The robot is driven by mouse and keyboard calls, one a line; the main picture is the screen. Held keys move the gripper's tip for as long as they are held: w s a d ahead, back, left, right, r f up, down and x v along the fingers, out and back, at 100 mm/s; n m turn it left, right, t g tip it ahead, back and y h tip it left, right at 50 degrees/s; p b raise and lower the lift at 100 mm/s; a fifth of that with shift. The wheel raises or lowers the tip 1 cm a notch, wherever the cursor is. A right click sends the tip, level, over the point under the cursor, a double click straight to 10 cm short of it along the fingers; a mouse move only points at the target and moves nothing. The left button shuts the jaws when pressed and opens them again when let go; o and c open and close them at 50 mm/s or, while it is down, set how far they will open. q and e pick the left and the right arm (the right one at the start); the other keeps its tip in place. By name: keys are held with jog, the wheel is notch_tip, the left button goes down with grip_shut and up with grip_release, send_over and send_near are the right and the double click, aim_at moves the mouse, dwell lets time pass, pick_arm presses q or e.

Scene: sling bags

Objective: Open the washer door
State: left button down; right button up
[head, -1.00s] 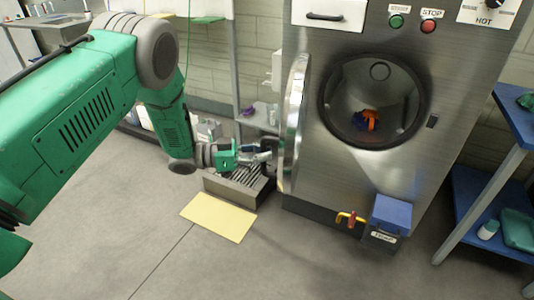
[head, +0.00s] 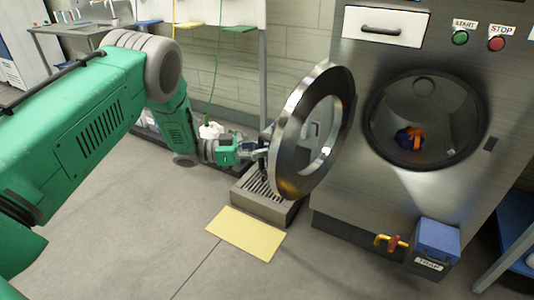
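The washer (head: 400,205) stands at the right, and its round drum opening is uncovered. The round washer door (head: 292,115) stands swung out to the left of the opening, with its metal ring and glass showing at an angle. My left gripper (head: 262,150) is at the door's left side, low down. Its fingertips meet or pass behind the door's rim, so I cannot tell whether they grip it or only touch it. My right gripper is not in view.
Blue and orange cloth (head: 410,137) lies in the drum. A floor grate (head: 262,198) and a yellow mat (head: 246,234) are below the door. A blue-lidded trap box (head: 437,240) sits at the washer's foot. A blue shelf (head: 518,240) stands at right.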

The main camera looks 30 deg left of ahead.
pick_arm(q)
jog(key=shift+s+a+f, duration=0.1)
jog(key=shift+s+f, duration=0.25)
jog(key=c, duration=1.6)
grip_release()
jog(key=shift+o, duration=0.6)
jog(key=shift+s+a+r, duration=0.1)
jog(key=shift+a+r, duration=0.05)
jog(key=shift+r, duration=0.1)
jog(key=shift+a+f, duration=0.1)
jog(key=v, duration=1.2)
